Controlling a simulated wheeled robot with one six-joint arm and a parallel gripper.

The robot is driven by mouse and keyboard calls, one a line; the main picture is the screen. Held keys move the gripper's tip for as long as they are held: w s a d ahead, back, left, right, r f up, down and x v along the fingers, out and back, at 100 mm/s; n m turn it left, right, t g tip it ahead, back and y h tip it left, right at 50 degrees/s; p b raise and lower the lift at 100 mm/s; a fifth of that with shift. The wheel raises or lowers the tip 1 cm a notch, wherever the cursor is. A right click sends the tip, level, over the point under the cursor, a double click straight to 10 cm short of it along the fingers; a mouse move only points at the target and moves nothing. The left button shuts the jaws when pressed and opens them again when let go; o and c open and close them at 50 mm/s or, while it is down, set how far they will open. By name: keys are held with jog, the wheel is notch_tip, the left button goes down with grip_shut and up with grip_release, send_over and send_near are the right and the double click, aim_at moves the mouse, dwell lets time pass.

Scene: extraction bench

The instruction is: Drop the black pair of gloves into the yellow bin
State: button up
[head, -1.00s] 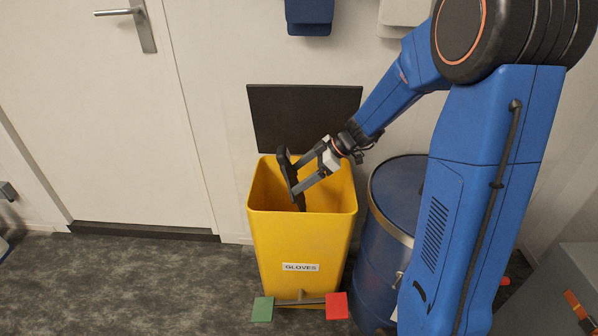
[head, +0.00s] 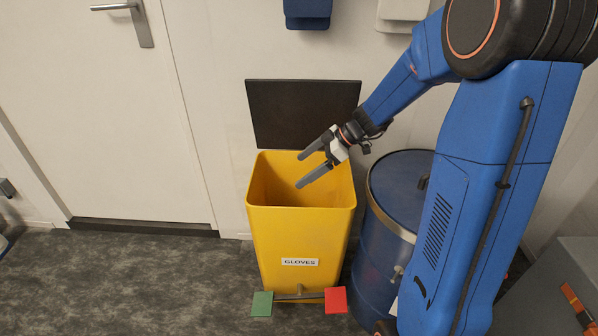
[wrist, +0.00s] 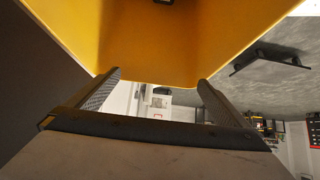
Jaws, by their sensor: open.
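The yellow bin (head: 300,225) stands on the floor against the wall, with a GLOVES label on its front and its dark lid (head: 303,115) raised behind it. My gripper (head: 301,171) is open and empty over the bin's mouth, with its fingers pointing left. In the wrist view the yellow bin (wrist: 160,45) fills the top middle, beyond my open fingers (wrist: 158,82). The black gloves are not clearly in view. A small dark shape shows at the top edge of the wrist view inside the bin, and I cannot tell whether it is the gloves.
A blue drum (head: 397,190) stands close to the right of the bin. A green pedal (head: 262,304) and a red pedal (head: 336,300) lie at the bin's foot. A white door (head: 110,120) is at left. The floor (head: 130,280) at left is clear.

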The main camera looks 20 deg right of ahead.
jog(key=v, duration=1.4)
jog(key=s+a+f+m+t+h, duration=0.1)
jog(key=s+m+h, duration=0.3)
jog(key=s, duration=1)
jog(key=s+a+f+m+t+h, duration=0.1)
jog(key=s+m+h, duration=0.3)
jog(key=s+m, duration=0.6)
jog(key=shift+s+a+h, duration=0.4)
jog(key=shift+s+a, duration=0.3)
jog(key=shift+s, duration=1.7)
jog(key=shift+s, duration=0.35)
